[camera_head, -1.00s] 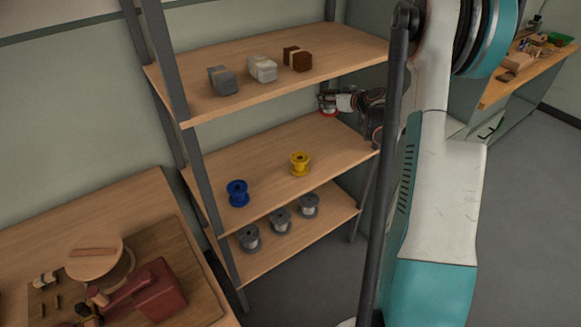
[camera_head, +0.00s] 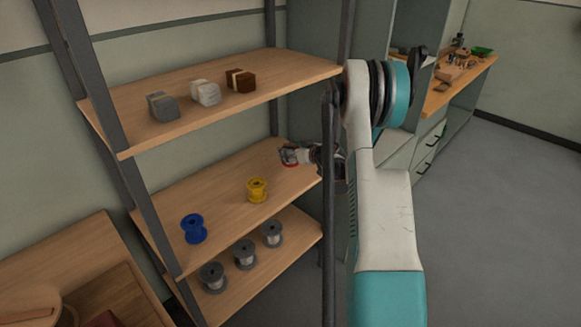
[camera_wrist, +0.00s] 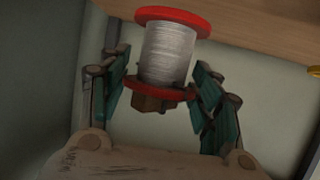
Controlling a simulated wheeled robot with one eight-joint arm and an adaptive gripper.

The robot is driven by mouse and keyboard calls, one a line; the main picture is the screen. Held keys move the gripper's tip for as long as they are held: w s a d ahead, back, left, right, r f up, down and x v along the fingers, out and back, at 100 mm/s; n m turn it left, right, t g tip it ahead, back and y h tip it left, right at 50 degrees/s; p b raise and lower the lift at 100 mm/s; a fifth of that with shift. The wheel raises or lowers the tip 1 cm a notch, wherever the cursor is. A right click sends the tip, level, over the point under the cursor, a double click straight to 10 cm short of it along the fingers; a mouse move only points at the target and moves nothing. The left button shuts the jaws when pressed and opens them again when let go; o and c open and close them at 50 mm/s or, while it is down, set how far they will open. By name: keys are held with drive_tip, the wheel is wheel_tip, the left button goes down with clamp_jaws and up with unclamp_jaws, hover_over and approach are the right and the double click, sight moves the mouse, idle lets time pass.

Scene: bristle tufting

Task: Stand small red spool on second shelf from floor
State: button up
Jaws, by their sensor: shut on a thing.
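A small red spool wound with pale grey thread (camera_wrist: 168,55) sits between the finger pads of my gripper (camera_wrist: 165,95) in the wrist view. The gripper is shut on it; its flanges are red and it looks slightly tilted there. In the head view my gripper (camera_head: 298,156) is over the right back part of the second shelf from the floor (camera_head: 222,190), and a bit of the red spool (camera_head: 290,164) shows. I cannot tell whether the spool touches the board. The gripper partly hides it.
A yellow spool (camera_head: 257,190) and a blue spool (camera_head: 194,229) stand on the same shelf, to the left. Several grey spools (camera_head: 245,254) stand on the shelf below. The upper shelf (camera_head: 270,88) holds three blocks. A dark upright post (camera_head: 329,220) stands near my arm.

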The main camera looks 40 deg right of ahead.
drive_tip(key=shift+f+b, duration=0.9)
drive_tip(key=shift+f, duration=1.7)
drive_tip(key=o, duration=1.1)
drive_tip(key=shift+s+r, duration=0.1)
drive_tip(key=shift+p+v, duration=2.15)
drive_tip(key=shift+v, duration=3.8)
